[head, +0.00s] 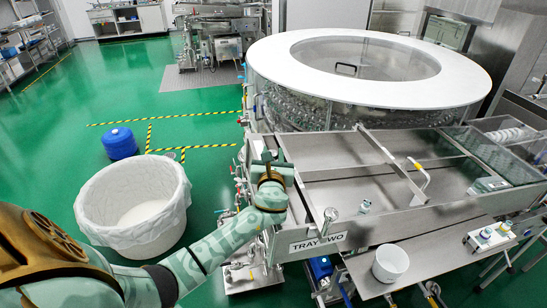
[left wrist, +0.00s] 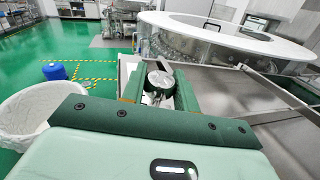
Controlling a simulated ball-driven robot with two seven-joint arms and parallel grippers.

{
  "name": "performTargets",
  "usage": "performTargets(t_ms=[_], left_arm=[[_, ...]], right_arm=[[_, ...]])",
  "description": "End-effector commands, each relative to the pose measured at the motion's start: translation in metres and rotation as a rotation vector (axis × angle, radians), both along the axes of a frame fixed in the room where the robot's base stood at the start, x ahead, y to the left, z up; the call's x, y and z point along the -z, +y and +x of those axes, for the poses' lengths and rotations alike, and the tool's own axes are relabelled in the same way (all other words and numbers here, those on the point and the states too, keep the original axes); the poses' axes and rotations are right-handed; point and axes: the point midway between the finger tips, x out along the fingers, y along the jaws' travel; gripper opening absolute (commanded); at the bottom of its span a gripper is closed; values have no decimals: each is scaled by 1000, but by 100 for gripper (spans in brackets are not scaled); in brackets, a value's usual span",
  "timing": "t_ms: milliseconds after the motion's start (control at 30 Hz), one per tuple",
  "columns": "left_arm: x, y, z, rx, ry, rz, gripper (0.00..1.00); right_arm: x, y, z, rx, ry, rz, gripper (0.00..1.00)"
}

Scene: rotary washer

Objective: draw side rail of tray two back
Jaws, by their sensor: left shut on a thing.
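Tray two (head: 345,150) is a wide steel tray in front of the round washer, with a "TRAY TWO" label (head: 318,243) on its near-left face. A steel side rail (head: 303,196) runs along its left edge. My left gripper (head: 270,160) is at that edge, near its far end. In the left wrist view my left gripper (left wrist: 160,88) is shut on a round metal knob (left wrist: 161,80), which sits between the green fingers. How the knob joins the rail is hidden by my gripper. My right gripper is not in view.
A second metal knob (head: 330,214) stands near the tray's front-left corner. The white-rimmed washer (head: 290,70) stands behind. A lined white bin (head: 130,205) and a blue container (head: 120,143) stand on the green floor at left.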

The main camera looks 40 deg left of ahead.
Motion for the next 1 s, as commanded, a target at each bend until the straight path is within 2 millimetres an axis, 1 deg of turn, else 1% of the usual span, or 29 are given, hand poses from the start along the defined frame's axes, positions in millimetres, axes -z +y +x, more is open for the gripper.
performTargets(t_ms=[33,100,367,467,567,667,800,1000], left_arm=[[0,0,0,1,0,-1,35],[0,0,0,1,0,-1,51],[0,-1,0,0,-1,-1,51],[1,-4,-5,1,0,-1,51],[1,-12,-17,2,1,-3,51],[2,-26,-37,3,1,-4,51],[2,-48,-70,2,1,-6,51],[2,-75,-110,1,1,-3,51]], right_arm=[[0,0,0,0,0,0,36],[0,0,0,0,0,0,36],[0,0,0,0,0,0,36],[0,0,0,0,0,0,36],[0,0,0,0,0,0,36],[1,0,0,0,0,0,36],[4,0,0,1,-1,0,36],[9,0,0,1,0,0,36]])
